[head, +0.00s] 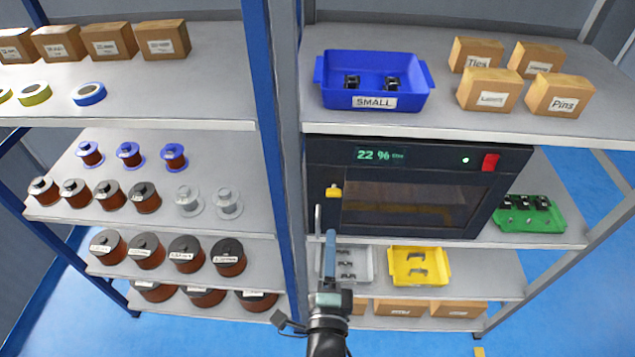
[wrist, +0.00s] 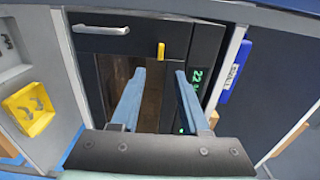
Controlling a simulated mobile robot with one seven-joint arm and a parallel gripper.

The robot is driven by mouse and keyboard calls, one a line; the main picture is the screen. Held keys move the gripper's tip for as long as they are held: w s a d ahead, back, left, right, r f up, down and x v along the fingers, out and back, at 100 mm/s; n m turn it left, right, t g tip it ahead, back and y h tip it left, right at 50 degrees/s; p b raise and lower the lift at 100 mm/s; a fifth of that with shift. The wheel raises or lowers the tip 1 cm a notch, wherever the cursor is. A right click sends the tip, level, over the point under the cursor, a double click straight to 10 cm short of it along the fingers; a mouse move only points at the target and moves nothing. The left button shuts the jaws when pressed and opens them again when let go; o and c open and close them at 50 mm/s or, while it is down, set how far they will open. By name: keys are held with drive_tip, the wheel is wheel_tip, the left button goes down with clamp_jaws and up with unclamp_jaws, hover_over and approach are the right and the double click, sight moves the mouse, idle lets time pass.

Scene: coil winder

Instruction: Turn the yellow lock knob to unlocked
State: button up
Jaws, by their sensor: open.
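The yellow lock knob (head: 334,192) is on the left frame of the dark cabinet's door. It looks wider than tall in the head view. In the wrist view the knob (wrist: 161,50) shows upright, just beyond and between my fingertips. My gripper (head: 328,238) is below the knob in the head view, fingers pointing up towards the cabinet. In the wrist view my gripper (wrist: 160,72) is open and empty, apart from the knob. The dark cabinet (head: 420,185) has its door shut. Any lock markings are too small to read.
A pale door handle (head: 318,220) stands just below left of the knob, close to my fingers. A blue upright (head: 270,150) runs left of the cabinet. Grey (head: 347,262) and yellow trays (head: 418,266) lie on the shelf below. A green tray (head: 528,215) is at the right.

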drive_tip(key=b, duration=0.4)
approach(334, 196)
drive_tip(key=w, duration=0.2)
drive_tip(key=shift+w+b, duration=3.6)
drive_tip(key=shift+b, duration=0.2)
clamp_jaws()
